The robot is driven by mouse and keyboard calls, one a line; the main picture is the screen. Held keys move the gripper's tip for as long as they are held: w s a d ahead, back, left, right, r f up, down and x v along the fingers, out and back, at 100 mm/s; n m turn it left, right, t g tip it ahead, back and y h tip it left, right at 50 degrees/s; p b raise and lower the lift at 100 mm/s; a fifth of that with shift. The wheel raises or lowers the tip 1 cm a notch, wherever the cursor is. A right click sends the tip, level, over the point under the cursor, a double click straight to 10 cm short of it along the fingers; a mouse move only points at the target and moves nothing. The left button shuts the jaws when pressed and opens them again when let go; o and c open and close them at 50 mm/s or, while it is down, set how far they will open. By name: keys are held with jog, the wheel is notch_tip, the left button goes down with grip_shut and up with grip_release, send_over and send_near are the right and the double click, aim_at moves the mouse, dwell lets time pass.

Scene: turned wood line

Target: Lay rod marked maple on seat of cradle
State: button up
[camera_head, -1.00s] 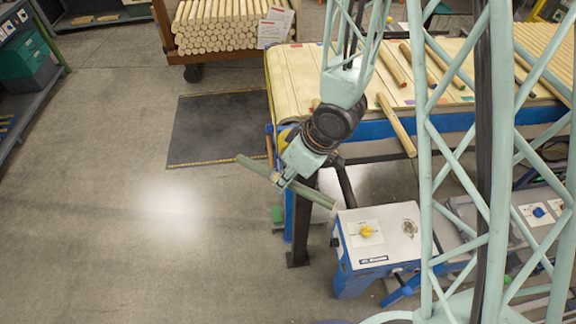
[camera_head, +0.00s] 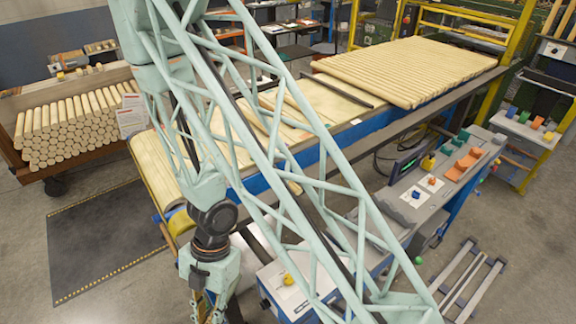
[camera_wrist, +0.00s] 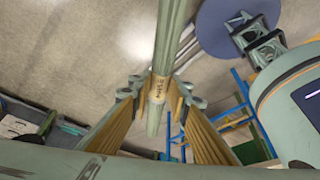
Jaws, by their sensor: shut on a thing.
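In the wrist view my gripper (camera_wrist: 160,98) is shut on a grey-green rod (camera_wrist: 170,45), around a tan label band (camera_wrist: 158,88) with small dark lettering. The lettering is too small to read surely. The rod runs from the top of the picture past the fingers. In the head view my gripper (camera_head: 205,308) is at the bottom edge, left of the white-topped control box (camera_head: 285,292), and the rod cannot be made out there. I cannot tell which thing is the cradle; orange and green blocks, one orange piece (camera_head: 468,160) among them, sit on the grey bench.
A long conveyor table (camera_head: 345,105) carries many pale rods behind my arm. A cart of stacked rods (camera_head: 62,135) stands at left beside a dark mat (camera_head: 100,240). A small stand (camera_head: 528,128) with coloured blocks is at right. A low metal rack (camera_head: 472,280) lies on the floor.

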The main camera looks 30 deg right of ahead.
jog(key=s+d+f+n+g+h, duration=0.1)
jog(key=s+d+f+n+h, duration=0.1)
jog(key=s+n, duration=0.3)
jog(key=shift+s+d+n+g, duration=0.15)
jog(key=shift+s+n+g, duration=0.15)
jog(key=shift+n, duration=0.4)
jog(key=shift+d+f, duration=0.1)
